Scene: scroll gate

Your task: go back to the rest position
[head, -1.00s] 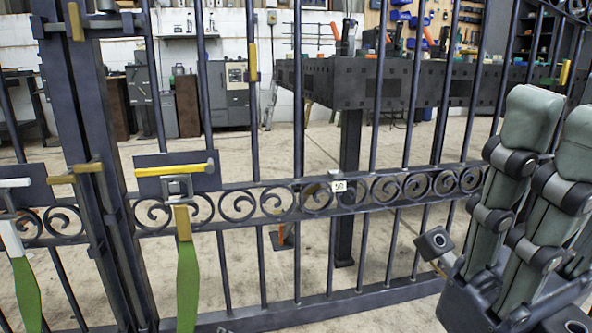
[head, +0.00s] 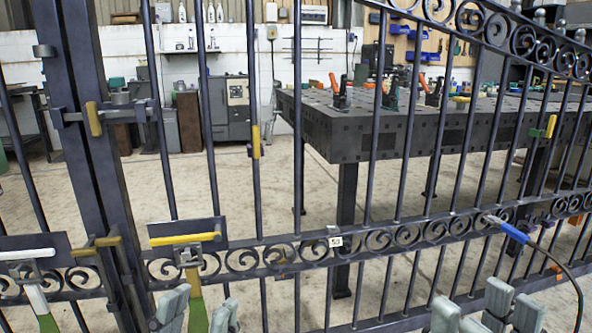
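The dark metal scroll gate (head: 345,248) crosses the whole head view, with a row of scrolls along its middle rail. My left gripper (head: 197,312) shows only its grey finger pads at the bottom edge, left of centre. The rest of both grippers is below the picture.
A yellow-handled clamp (head: 185,238) and a white-handled one (head: 27,254) sit at the gate's left part. A blue-handled tool (head: 508,230) with a dark cable touches the scroll rail at right. A dark perforated table (head: 350,140) stands behind the gate.

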